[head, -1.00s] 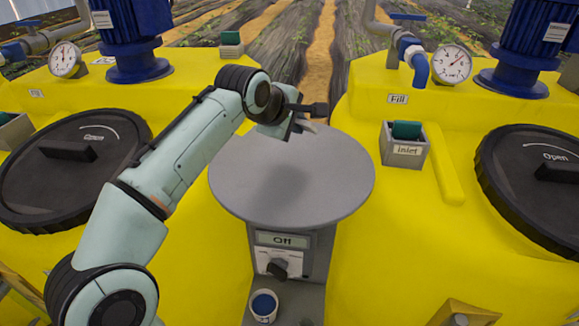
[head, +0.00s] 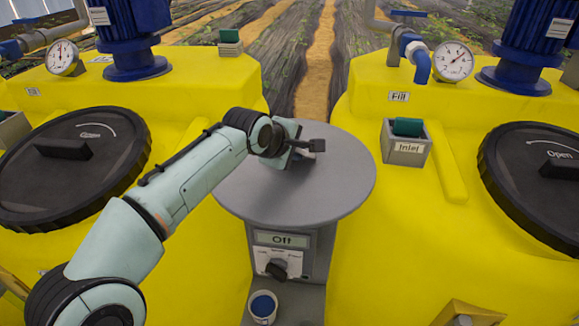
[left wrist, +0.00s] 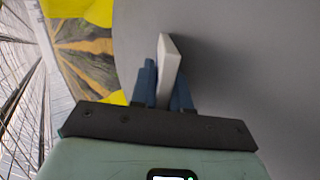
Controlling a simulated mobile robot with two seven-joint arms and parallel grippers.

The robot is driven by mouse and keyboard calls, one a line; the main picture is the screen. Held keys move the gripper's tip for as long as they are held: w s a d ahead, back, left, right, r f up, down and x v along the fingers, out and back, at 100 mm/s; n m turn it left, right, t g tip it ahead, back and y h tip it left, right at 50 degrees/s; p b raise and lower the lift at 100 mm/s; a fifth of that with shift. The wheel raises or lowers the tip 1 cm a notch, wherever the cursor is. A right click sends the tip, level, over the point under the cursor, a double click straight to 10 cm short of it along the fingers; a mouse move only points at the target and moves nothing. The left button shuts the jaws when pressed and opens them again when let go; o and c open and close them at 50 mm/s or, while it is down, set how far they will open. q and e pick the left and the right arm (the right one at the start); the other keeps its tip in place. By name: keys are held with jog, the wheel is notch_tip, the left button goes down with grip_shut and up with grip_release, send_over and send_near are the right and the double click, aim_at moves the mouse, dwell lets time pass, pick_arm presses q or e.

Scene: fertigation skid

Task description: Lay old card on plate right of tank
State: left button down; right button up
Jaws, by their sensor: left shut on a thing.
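The round grey plate (head: 335,195) stands on a pedestal between two yellow tanks. My left gripper (head: 312,148) is over the far part of the plate. In the left wrist view its blue fingers (left wrist: 165,92) are shut on a thin whitish card (left wrist: 169,65), which stands out past the fingertips on edge. The grey plate fills the right of that view (left wrist: 250,70). In the head view the card is mostly hidden by the gripper, and I cannot tell whether it touches the plate. My right gripper is not in view.
The left tank (head: 200,85) and right tank (head: 370,120) flank the plate. A grey Inlet holder (head: 405,152) with a green top stands right of it. Below are a display reading Off (head: 282,240), a knob (head: 277,267) and a small cup (head: 263,307). The plate's near side is clear.

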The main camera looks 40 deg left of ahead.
pick_arm(q)
jog(key=c, duration=1.3)
grip_release()
jog(key=shift+o, duration=0.2)
jog(key=shift+s, duration=0.15)
jog(key=v, duration=0.8)
jog(key=shift+p, duration=0.3)
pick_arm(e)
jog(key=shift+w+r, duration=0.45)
pick_arm(q)
jog(key=shift+r, duration=0.1)
notch_tip(320, 180, up, 8)
jog(key=s+p, duration=0.1)
jog(key=s, duration=0.1)
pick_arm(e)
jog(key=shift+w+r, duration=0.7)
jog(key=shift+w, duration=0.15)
